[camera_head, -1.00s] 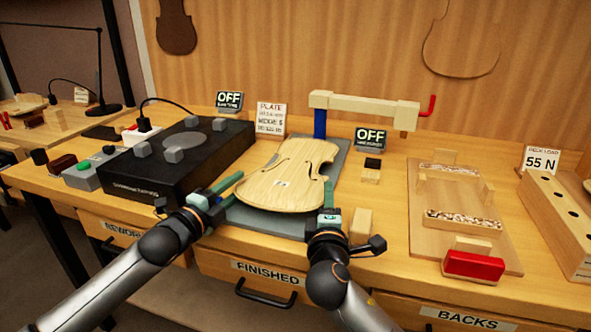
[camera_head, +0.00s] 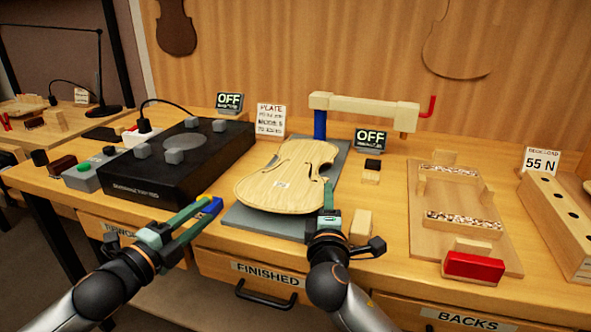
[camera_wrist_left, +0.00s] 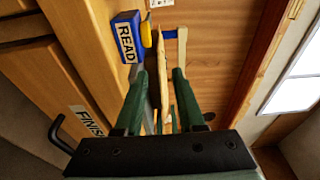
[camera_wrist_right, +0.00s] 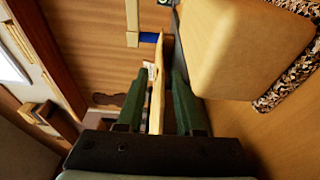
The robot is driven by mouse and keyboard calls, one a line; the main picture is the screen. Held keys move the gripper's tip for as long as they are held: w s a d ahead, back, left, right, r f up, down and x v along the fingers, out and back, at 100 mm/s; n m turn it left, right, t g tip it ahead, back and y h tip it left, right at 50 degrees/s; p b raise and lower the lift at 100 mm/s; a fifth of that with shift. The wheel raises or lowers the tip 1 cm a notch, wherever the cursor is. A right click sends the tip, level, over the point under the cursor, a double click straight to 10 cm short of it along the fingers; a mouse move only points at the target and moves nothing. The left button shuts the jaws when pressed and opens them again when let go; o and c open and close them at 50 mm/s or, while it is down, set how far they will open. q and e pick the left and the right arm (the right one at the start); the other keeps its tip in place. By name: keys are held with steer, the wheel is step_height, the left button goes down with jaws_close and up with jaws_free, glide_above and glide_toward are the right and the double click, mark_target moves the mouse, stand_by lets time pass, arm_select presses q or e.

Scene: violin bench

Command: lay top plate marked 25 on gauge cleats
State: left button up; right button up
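The pale wooden violin top plate (camera_head: 285,183) lies on the grey slab (camera_head: 250,219) at mid-bench, beneath the clamp-like wooden arm (camera_head: 365,106). Its small label is too small to read. My left gripper (camera_head: 208,212) is open and empty, apart from the plate, left of its near end. The left wrist view shows the plate edge-on (camera_wrist_left: 159,75) beyond the fingers. My right gripper (camera_head: 328,200) is at the plate's near right edge. In the right wrist view, the plate's edge (camera_wrist_right: 157,95) stands between its open fingers with gaps either side. I cannot tell which parts are the gauge cleats.
A black box (camera_head: 150,190) with grey blocks stands left. A blue READ block (camera_wrist_left: 125,35) is by my left gripper. A small wooden block (camera_head: 361,226) stands beside my right gripper. A board with speckled strips (camera_head: 420,245) and a red-faced block (camera_head: 473,266) lies right.

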steer(key=s+a, duration=0.1)
steer(key=s, duration=1.1)
steer(key=shift+a, duration=0.1)
